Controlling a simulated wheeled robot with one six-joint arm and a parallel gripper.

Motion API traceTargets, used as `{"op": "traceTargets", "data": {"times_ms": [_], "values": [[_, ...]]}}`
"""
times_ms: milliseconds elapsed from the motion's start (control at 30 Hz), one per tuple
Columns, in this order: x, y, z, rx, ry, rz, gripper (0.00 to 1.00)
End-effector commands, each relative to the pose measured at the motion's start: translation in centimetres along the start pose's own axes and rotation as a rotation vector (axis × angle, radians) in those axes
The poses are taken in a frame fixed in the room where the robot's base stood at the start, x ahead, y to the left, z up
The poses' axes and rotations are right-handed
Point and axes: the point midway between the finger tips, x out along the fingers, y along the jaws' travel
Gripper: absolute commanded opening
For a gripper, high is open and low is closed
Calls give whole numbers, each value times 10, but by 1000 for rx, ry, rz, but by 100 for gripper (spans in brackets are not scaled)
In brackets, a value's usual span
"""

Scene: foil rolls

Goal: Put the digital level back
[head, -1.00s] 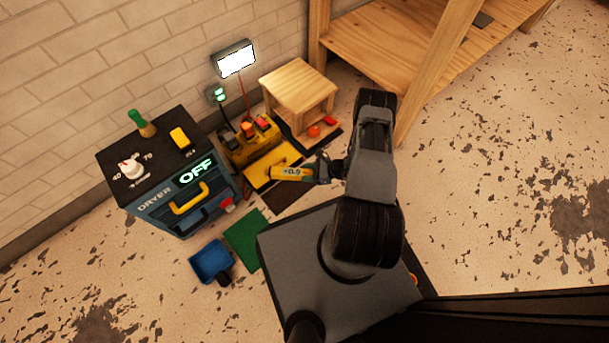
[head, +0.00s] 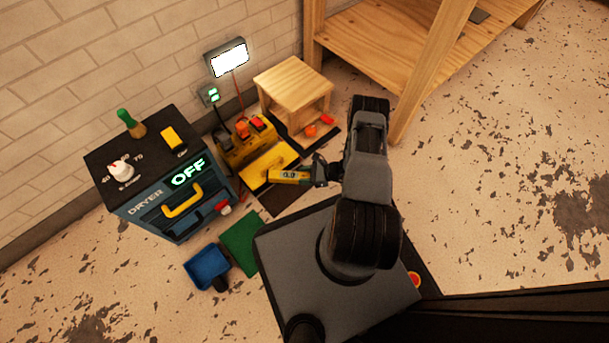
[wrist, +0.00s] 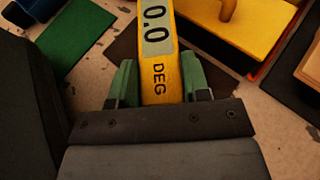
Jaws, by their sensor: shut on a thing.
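The digital level is a yellow bar with a grey display. It shows in the head view (head: 289,176) and in the wrist view (wrist: 160,72), where the display reads 0.0 DEG. My gripper (head: 316,174) is shut on one end of the level, with green fingers on both sides of it in the wrist view (wrist: 160,85). In the head view the level points left from my gripper, in front of the yellow tray (head: 262,166). I cannot tell its height above the dark mat (head: 284,201).
A blue dryer (head: 160,215) reading OFF stands at the left. A green mat (head: 240,243) and a blue dustpan (head: 206,264) lie on the floor. A small wooden stool (head: 291,86) stands behind, near a large wooden bench (head: 375,55). Floor at the right is open.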

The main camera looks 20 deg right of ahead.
Motion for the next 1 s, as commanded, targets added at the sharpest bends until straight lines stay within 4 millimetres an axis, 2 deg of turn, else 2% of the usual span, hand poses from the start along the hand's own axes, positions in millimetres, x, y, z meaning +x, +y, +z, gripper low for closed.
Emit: {"op": "traceTargets", "data": {"times_ms": [267,300,533,867,967,1000], "values": [[2,0,-6,1,-1,1,11],[2,0,-6,1,0,1,45],[2,0,-6,1,0,1,67],[1,0,-2,1,0,1,68],[-4,0,8,1,0,0,68],[-13,0,8,3,0,-4,68]]}}
